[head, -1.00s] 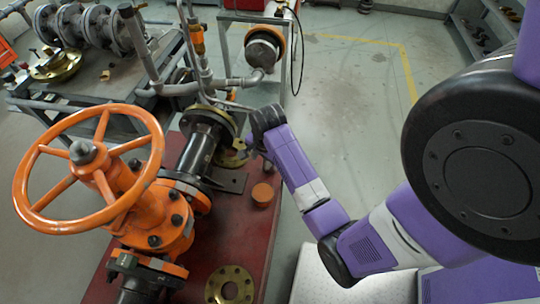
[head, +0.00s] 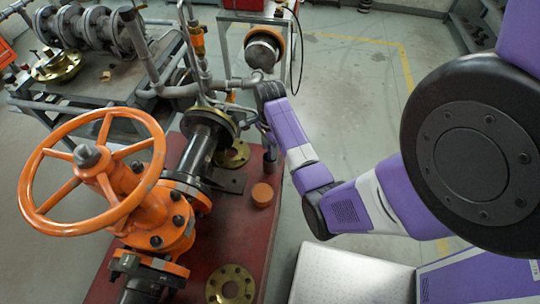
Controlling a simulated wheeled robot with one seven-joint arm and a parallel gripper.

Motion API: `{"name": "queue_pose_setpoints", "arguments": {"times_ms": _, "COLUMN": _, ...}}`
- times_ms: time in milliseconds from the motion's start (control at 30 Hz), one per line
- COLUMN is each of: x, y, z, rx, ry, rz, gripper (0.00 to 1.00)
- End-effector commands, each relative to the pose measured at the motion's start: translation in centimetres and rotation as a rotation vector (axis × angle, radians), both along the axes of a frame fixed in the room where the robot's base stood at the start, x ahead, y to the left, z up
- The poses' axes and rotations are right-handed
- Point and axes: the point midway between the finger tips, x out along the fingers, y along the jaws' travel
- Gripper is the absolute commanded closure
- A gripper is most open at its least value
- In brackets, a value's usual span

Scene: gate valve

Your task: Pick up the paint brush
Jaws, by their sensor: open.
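I cannot make out the paint brush in the head view. My purple arm reaches to the far right edge of the dark red base plate (head: 232,240). My gripper (head: 267,138) is at the end of the arm, pointing down beside the pipework. It is small, dark and partly hidden by the wrist, and it is open. I cannot see anything held in it. A short dark upright shape (head: 270,158) shows just below it; I cannot tell what it is.
An orange handwheel valve (head: 92,172) with black pipe stands on the plate at left. A small orange cylinder (head: 262,194) and a brass flange (head: 230,286) lie on the plate. Grey pipes (head: 180,90) rise behind. A workbench (head: 95,88) is at back left. Open floor (head: 350,100) lies beyond.

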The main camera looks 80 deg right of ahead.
Motion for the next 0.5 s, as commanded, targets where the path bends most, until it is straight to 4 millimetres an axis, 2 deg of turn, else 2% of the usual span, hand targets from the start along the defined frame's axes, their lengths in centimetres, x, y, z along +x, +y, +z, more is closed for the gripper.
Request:
{"name": "queue_pose_setpoints", "arguments": {"times_ms": 100, "x": -0.05, "y": 0.03, "z": -1.15, "rx": 0.0, "ry": 0.0, "rz": 0.0, "gripper": 0.59}}
{"name": "queue_pose_setpoints", "arguments": {"times_ms": 367, "x": -0.02, "y": 0.02, "z": -1.45, "rx": -0.001, "ry": -0.001, "rz": 0.001, "gripper": 0.59}}
{"name": "queue_pose_setpoints", "arguments": {"times_ms": 500, "x": -0.02, "y": 0.01, "z": -1.43, "rx": -0.001, "ry": -0.001, "rz": 0.001, "gripper": 0.83}}
